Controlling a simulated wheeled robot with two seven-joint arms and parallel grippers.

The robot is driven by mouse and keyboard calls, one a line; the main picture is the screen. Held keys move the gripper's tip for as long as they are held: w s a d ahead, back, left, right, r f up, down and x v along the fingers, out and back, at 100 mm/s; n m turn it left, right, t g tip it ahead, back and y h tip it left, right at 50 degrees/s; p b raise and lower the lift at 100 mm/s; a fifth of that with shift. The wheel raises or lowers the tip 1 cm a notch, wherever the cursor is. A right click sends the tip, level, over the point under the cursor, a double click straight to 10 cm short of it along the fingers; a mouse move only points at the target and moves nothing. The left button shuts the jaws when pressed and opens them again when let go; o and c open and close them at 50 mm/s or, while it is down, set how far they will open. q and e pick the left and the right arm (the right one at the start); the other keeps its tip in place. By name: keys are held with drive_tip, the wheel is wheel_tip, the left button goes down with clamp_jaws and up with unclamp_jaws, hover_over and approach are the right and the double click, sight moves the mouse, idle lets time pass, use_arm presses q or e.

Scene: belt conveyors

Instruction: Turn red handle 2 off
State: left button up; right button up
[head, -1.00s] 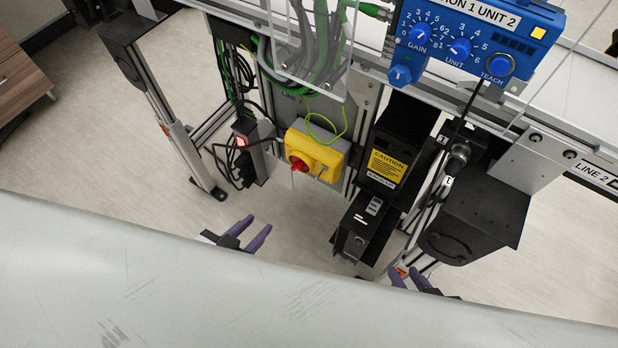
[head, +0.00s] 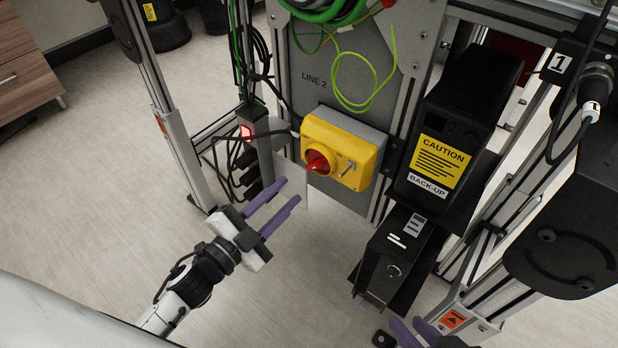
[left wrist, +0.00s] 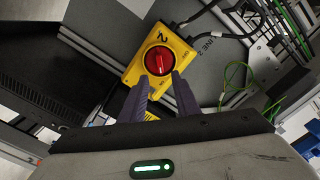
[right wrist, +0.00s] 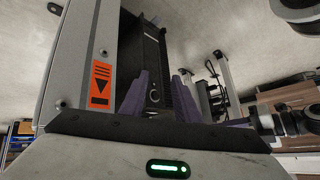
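The red handle (head: 317,163) is a round knob on a yellow switch box (head: 349,142) mounted on a grey panel marked LINE 2. In the left wrist view, the red handle (left wrist: 159,60) sits on the yellow face, with a 2 printed beside it. I cannot tell its exact setting. My left gripper (head: 290,190) is open and empty, its purple fingers pointing toward the box from the lower left, apart from the handle. The handle lies ahead of the fingertips in the left wrist view. My right gripper (head: 411,323) is open and empty at the bottom edge, low beside the metal frame.
A black back-up unit (head: 476,130) with a yellow caution label stands right of the box, above a smaller black device (head: 398,258). A power strip (head: 262,150) with black cables is left of the box. A green wire (head: 366,105) loops above it. Floor is clear at lower left.

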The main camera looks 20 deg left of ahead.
sight(312, 168)
use_arm(q)
drive_tip(key=b+x, duration=0.1)
drive_tip(key=x, duration=0.8)
drive_tip(key=shift+b, duration=0.35)
drive_tip(key=shift+c, duration=0.4)
clamp_jaws()
